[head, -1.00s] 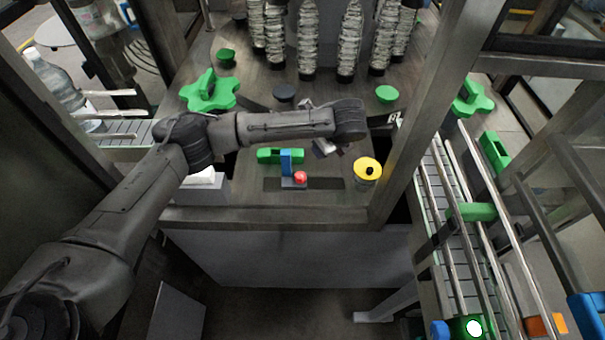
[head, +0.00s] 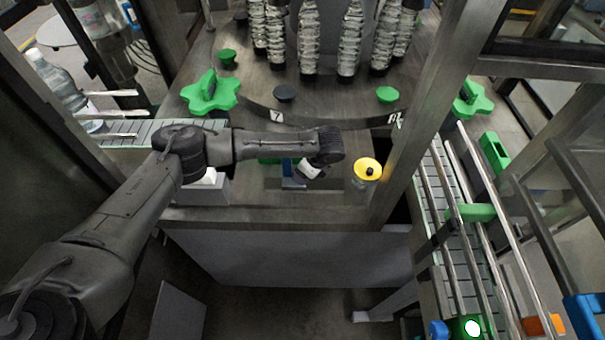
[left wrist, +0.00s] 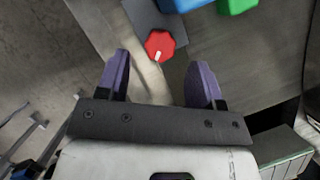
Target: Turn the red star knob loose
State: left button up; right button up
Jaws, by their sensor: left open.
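The red star knob (left wrist: 160,45) shows in the left wrist view at the top centre, with a white mark on its face. It sits on a dark grey plate (left wrist: 150,16) beside a blue part (left wrist: 185,4). My left gripper (left wrist: 158,75) is open, its two purple fingers apart, with the knob beyond and roughly between the fingertips; I see no contact. In the head view my left gripper (head: 308,170) hangs over the knob's place and hides the knob. Part of the blue part (head: 291,181) shows there. My right gripper is in neither view.
A white-topped grey block (head: 205,188) is at the left. Green star wheels (head: 210,94) and clear bottles (head: 307,45) stand behind. A conveyor (head: 455,230) runs at the right.

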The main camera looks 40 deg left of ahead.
pick_arm(q)
jog(key=shift+x, duration=1.85)
jog(key=shift+c, duration=0.2)
jog(key=shift+r, duration=0.1)
jog(key=c, duration=0.9)
